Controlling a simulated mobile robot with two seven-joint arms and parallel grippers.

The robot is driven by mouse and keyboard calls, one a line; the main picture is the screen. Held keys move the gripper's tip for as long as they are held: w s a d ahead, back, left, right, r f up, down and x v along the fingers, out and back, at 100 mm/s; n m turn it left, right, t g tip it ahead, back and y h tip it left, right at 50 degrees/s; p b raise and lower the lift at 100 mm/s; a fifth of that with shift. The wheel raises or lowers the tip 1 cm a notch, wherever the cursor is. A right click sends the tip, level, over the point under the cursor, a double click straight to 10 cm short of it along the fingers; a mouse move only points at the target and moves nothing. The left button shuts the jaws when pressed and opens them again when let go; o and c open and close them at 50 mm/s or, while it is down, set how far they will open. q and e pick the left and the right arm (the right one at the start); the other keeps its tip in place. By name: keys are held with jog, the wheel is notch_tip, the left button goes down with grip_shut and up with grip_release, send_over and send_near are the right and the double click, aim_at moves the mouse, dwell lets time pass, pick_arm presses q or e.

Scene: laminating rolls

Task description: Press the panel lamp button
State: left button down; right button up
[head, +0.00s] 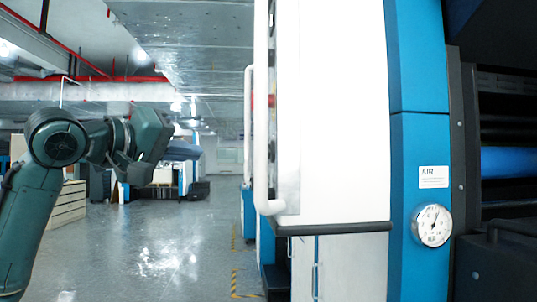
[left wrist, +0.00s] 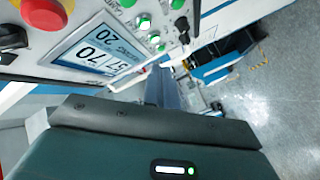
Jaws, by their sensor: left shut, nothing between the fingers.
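The control panel (left wrist: 100,85) shows at the upper left of the left wrist view. It carries several green buttons (left wrist: 154,37), a red mushroom button (left wrist: 45,12), a black knob (left wrist: 12,37), a black switch (left wrist: 182,25) and a lit display (left wrist: 95,52). Small lettering stands by the green buttons; I cannot tell which is the lamp button. In the head view the panel is almost edge-on, with a red knob (head: 271,101) showing. My left gripper (head: 150,135) is shut and empty, to the left of the machine and apart from it. My right gripper is out of view.
The tall white and blue machine (head: 340,110) fills the centre right, with a white rail (head: 263,130) along its edge and a pressure gauge (head: 432,225). Open grey floor (head: 160,250) lies to the left.

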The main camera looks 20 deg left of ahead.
pick_arm(q)
jog(key=w+d+p, duration=0.3)
jog(key=w+d, duration=0.1)
jog(key=d, duration=0.3)
jog(key=shift+w+d, duration=0.25)
jog(key=shift+w, duration=0.1)
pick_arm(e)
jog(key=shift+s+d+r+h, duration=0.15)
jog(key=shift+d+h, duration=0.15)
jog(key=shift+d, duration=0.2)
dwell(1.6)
pick_arm(q)
jog(key=shift+w+d, duration=0.25)
jog(key=shift+d, duration=0.1)
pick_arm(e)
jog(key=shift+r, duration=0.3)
